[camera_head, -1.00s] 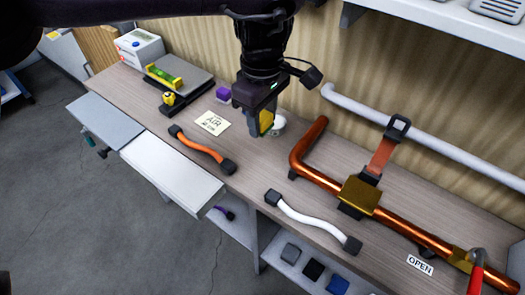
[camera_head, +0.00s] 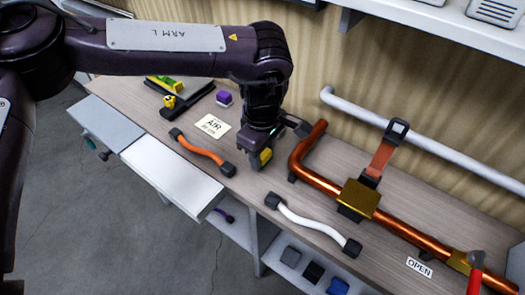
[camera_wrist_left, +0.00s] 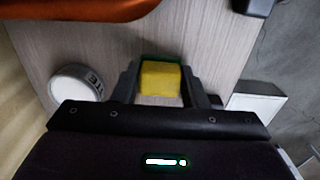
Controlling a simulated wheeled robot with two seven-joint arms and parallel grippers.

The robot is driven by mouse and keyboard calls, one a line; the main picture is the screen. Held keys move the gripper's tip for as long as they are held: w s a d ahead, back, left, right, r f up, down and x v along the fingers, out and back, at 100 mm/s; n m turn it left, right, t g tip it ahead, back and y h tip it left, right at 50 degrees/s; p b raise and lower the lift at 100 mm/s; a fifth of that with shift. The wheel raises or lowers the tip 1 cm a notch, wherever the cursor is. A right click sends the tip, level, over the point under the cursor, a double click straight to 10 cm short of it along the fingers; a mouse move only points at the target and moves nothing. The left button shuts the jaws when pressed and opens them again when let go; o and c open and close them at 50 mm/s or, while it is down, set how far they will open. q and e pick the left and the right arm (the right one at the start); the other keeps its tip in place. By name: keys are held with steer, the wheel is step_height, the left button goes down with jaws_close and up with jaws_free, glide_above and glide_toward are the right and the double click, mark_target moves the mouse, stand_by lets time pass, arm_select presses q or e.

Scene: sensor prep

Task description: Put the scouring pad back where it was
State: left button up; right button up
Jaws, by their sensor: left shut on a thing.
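My left gripper (camera_head: 262,155) is over the wooden bench, left of the copper pipe's bend. It is shut on the scouring pad (camera_head: 265,157), a small yellow block with a green layer. In the left wrist view the pad (camera_wrist_left: 160,80) sits between the two fingers of the gripper (camera_wrist_left: 160,88), with the bench surface beyond it. I cannot tell whether the pad touches the bench. My right gripper is not in view.
A white round container (camera_wrist_left: 76,86) stands beside the gripper in the wrist view. Nearby are the copper pipe (camera_head: 320,181), an orange hose (camera_head: 201,150), a white hose (camera_head: 310,222), a note card (camera_head: 212,126) and a purple block (camera_head: 224,97). An open white drawer (camera_head: 170,170) juts out in front.

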arm_select(q)
steer(key=shift+f, duration=0.2)
steer(key=o, duration=0.9)
steer(key=shift+o, duration=0.2)
step_height(320, 180, up, 12)
steer(key=shift+r, duration=0.25)
